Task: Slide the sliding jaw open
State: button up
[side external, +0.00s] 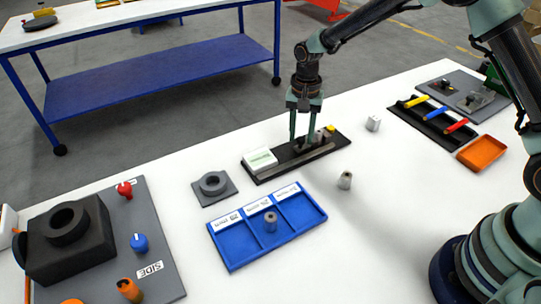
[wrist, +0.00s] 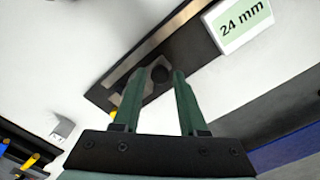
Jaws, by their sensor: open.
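The black gauge base (side external: 270,171) lies on the white table with a white display box at its left end. The display box (wrist: 240,22) reads 24 mm in the wrist view. Grey metal jaw parts (wrist: 133,84) sit on the base; I cannot tell for sure which is the sliding jaw or how wide the gap is. A dark round piece (wrist: 160,73) shows between my fingertips. My gripper (side external: 302,138) points down over the middle of the base, open, with its fingers apart. It also shows in the wrist view (wrist: 158,74). Contact is not clear.
A blue three-compartment tray (side external: 233,257) holds a grey nosecone (side external: 271,221). Two more grey pieces stand on the table (side external: 344,181) (side external: 373,123). A grey ring fixture (side external: 213,184) stands left of the gauge. An orange tray (side external: 483,153) lies at the right.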

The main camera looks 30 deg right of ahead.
jog(key=shift+f, duration=0.2)
grip_shut()
